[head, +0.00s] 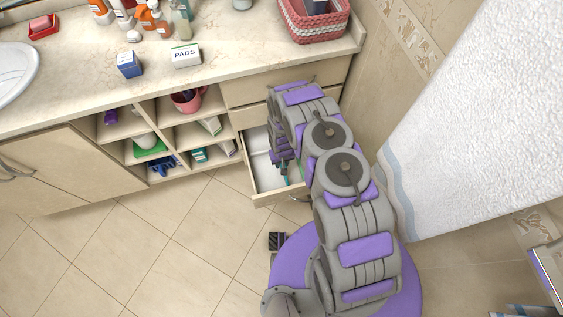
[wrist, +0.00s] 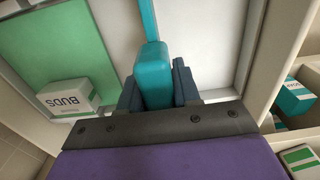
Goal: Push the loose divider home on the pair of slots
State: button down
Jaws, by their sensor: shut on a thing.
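The loose divider (wrist: 153,72) looks like a teal piece with a thick rounded block at its near end and a thin strip running up the wrist view. My gripper (wrist: 156,85) is shut on the block, with a dark finger on either side. In the head view my gripper (head: 281,158) is down in the open drawer (head: 278,196), and a sliver of teal (head: 285,175) shows below it. The strip runs between a green area and a white area of the drawer. I cannot make out the pair of slots, or whether the divider sits in them.
A white BUDS box (wrist: 67,97) lies on the green area (wrist: 60,40), left of my gripper. The drawer's right wall (wrist: 268,50) is close by. Cubbyholes hold a pink mug (head: 187,100) and boxes. A white towel (head: 480,110) hangs right of my arm.

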jog(key=shift+f+b, duration=0.6)
jog(key=shift+f, duration=1.15)
jog(key=c, duration=0.7)
grip_release()
notch_tip(320, 180, up, 17)
jog(key=p, duration=0.5)
jog(key=shift+r, duration=0.15)
